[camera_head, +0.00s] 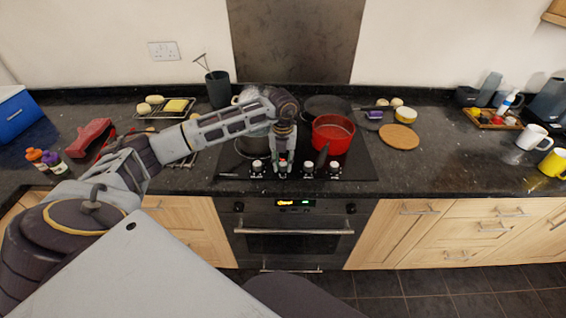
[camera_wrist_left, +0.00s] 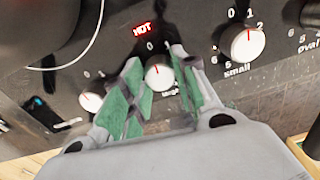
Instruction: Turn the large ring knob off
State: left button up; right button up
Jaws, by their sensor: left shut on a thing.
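The hob's control knobs stand in a row on its front edge. The second from the left, which I take for the large ring knob (camera_head: 282,167), has a red HOT light above it in the left wrist view. There its white face (camera_wrist_left: 158,73) shows between the green pads of my left gripper (camera_wrist_left: 152,90), which is shut on it. A 0 is printed above the knob; its name label is hidden, and its exact setting cannot be told. In the head view my left gripper (camera_head: 283,160) reaches down to this knob from above. My right gripper is not in view.
The small-ring knob (camera_wrist_left: 247,43) is close on the right; another knob (camera_wrist_left: 91,101) is close on the left. The oven (camera_head: 290,246) is below.

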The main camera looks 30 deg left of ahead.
aim_at(283, 164)
pick_arm(q)
jog(key=shift+r+n, duration=0.1)
jog(key=shift+n, duration=0.4)
jog(key=o, duration=1.1)
jog(key=shift+c, duration=0.2)
notch_tip(283, 164, up, 12)
dwell(0.8)
